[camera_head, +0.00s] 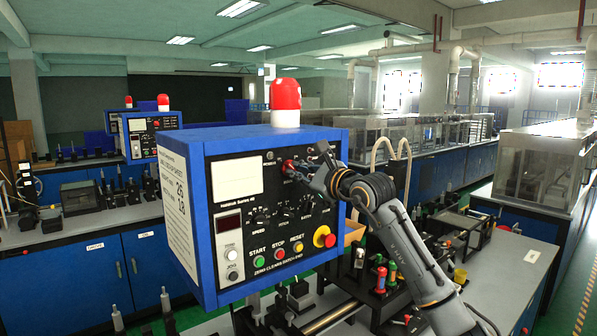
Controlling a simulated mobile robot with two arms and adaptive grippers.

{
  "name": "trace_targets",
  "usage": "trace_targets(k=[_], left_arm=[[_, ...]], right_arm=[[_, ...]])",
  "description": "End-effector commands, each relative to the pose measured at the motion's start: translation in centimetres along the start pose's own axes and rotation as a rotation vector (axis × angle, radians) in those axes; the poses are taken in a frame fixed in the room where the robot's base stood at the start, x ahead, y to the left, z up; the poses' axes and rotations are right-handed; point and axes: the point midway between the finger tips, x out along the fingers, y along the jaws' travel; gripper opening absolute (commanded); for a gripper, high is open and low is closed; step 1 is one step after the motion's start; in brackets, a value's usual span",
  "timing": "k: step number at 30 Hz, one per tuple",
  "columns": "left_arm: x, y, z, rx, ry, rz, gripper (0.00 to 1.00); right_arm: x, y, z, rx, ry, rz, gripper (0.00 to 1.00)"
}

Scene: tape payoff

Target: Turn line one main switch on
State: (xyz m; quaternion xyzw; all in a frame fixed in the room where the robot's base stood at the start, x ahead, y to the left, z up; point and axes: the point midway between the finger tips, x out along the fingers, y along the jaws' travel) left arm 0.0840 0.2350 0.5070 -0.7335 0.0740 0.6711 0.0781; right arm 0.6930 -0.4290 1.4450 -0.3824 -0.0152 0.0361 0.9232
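A blue control box (172,215) with a black front panel stands at the centre. A red rotary switch (289,166) sits near the top of the panel and looks like the main switch. My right gripper (302,168) is at this switch, its fingertips touching or very close to it. The fingers are small and dark against the panel, so I cannot tell whether they are closed on it. The gripper partly hides the panel's upper right and the switch's setting. My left gripper is not in view.
The panel also carries a green start button (259,261), a red stop button (279,254) and a red-and-yellow emergency button (324,237). A red beacon (285,95) stands on top of the box. A grey bench (510,262) with tools lies at the right.

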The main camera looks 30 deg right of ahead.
Motion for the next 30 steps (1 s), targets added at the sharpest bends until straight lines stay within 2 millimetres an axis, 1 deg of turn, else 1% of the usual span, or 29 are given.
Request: trace_targets(k=[8, 14, 20, 30], left_arm=[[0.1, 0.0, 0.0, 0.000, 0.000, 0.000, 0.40], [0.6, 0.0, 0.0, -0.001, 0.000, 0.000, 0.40], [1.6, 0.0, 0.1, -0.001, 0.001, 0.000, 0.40], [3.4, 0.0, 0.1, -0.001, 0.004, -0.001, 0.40]], right_arm=[[0.0, 0.0, 0.0, 0.006, 0.000, 0.000, 0.00], [0.0, 0.1, -0.1, 0.059, -0.001, 0.000, 0.00], [0.0, 0.1, -0.2, 0.185, -0.001, -0.001, 0.00], [0.0, 0.1, -0.1, 0.501, -0.001, -0.001, 0.00]])
